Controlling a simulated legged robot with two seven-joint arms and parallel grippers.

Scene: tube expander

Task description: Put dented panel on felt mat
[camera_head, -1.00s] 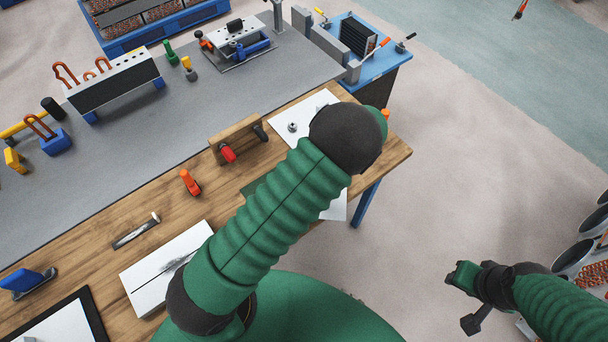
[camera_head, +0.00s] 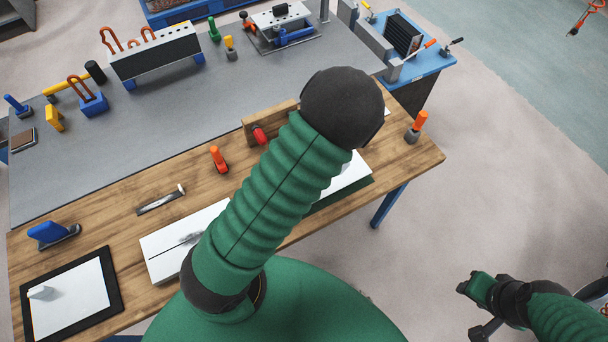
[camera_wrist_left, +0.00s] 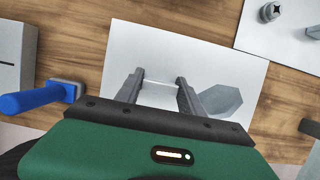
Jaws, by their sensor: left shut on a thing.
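The white dented panel (camera_wrist_left: 190,50) fills the middle of the left wrist view, with a grey angular patch at its right. My left gripper (camera_wrist_left: 161,80) is shut on the panel's near part. In the head view the left gripper is hidden behind my green arm, and part of a white panel (camera_head: 347,178) shows beside it. The dark green felt mat (camera_head: 345,198) shows as a strip along that panel's lower edge, near the table's front edge. I cannot tell whether panel and mat touch. My right gripper (camera_head: 470,287) hangs off the table at lower right; its jaws are unclear.
On the wooden table (camera_head: 120,218) are a white slab (camera_head: 158,260), a framed white sheet (camera_head: 75,305), a blue-handled tool (camera_head: 50,232), an orange-handled tool (camera_head: 217,158) and another orange-handled tool (camera_head: 416,127). A wooden block with a red knob (camera_head: 259,135) stands behind my arm.

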